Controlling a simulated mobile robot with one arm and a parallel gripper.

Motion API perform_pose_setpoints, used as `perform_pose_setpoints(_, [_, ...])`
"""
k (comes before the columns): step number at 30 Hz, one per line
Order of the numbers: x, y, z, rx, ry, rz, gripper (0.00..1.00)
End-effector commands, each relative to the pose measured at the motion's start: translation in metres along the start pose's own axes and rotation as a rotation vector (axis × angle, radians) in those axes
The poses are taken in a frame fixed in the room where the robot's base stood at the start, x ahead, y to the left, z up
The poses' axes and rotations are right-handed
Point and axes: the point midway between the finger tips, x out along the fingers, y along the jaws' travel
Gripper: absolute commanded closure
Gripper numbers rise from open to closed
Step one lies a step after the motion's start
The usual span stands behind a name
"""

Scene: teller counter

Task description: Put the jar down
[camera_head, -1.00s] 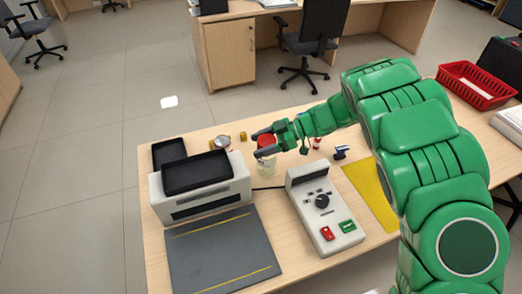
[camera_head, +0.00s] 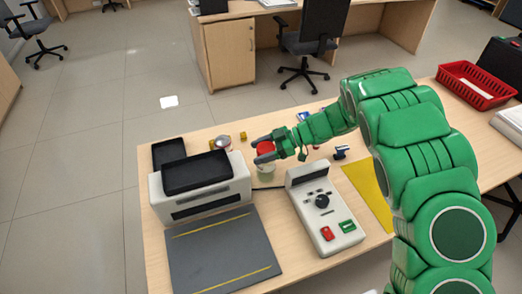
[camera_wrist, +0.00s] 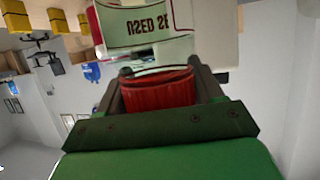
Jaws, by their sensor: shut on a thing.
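The jar has a red lid and a pale, see-through body (camera_head: 266,173). It is upright at the middle of the near counter, behind the grey control box and right of the white machine. My gripper (camera_head: 258,150) is shut on the jar around its red lid. In the wrist view, my gripper (camera_wrist: 162,80) has one finger on each side of the ribbed red lid (camera_wrist: 158,91), and the labelled jar body (camera_wrist: 145,35) shows beyond it. I cannot tell whether the jar's base touches the counter.
The white machine with black trays (camera_head: 200,194) stands left of the jar. The control box with a dial (camera_head: 322,208) stands in front right. A round tin (camera_head: 223,142) and small yellow items are behind left. A blue stamp-like item (camera_head: 341,152) and a yellow mat (camera_head: 367,193) lie right.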

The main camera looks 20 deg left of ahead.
Motion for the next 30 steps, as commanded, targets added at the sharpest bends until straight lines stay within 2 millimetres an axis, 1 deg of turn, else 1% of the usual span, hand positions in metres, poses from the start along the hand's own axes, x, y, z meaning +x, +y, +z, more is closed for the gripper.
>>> perform_pose_setpoints(1, [0.000,0.000,0.001,0.000,0.000,0.000,0.32])
perform_pose_setpoints(3, [0.000,0.000,0.001,0.000,0.000,0.000,0.21])
perform_pose_setpoints(6, [0.000,0.000,0.001,0.000,0.000,0.000,0.08])
perform_pose_setpoints(17, [-0.002,0.000,-0.002,-0.001,0.000,0.000,0.08])
perform_pose_setpoints(23, [-0.020,0.000,-0.002,0.000,0.000,0.003,0.08])
perform_pose_setpoints(30, [-0.051,0.000,-0.002,-0.002,-0.001,0.001,0.08])
